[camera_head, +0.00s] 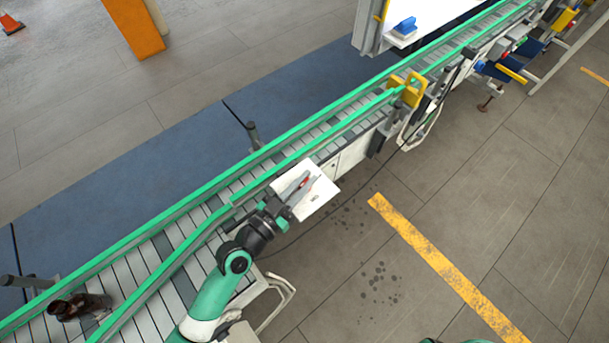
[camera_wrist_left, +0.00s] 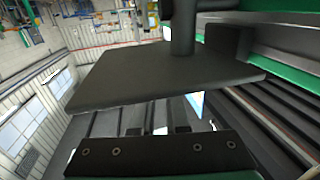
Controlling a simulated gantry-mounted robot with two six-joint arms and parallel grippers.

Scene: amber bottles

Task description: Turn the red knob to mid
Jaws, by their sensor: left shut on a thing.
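The red knob (camera_head: 305,182) shows as a small red spot on a white panel (camera_head: 316,200) beside the conveyor in the head view. My left gripper (camera_head: 299,187) reaches over this panel from the lower left, with its fingers at the knob. It is shut on the knob, and the fingers and wrist hide most of it. Markings around the knob are too small to read. In the left wrist view a dark flat plate (camera_wrist_left: 160,78) fills the middle, and the knob cannot be made out there. My right gripper is not in view.
A conveyor with green rails (camera_head: 185,205) runs diagonally behind the panel. A yellow bracket (camera_head: 408,90) stands along the rail farther right. The floor right of the panel is open, with a yellow stripe (camera_head: 440,262).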

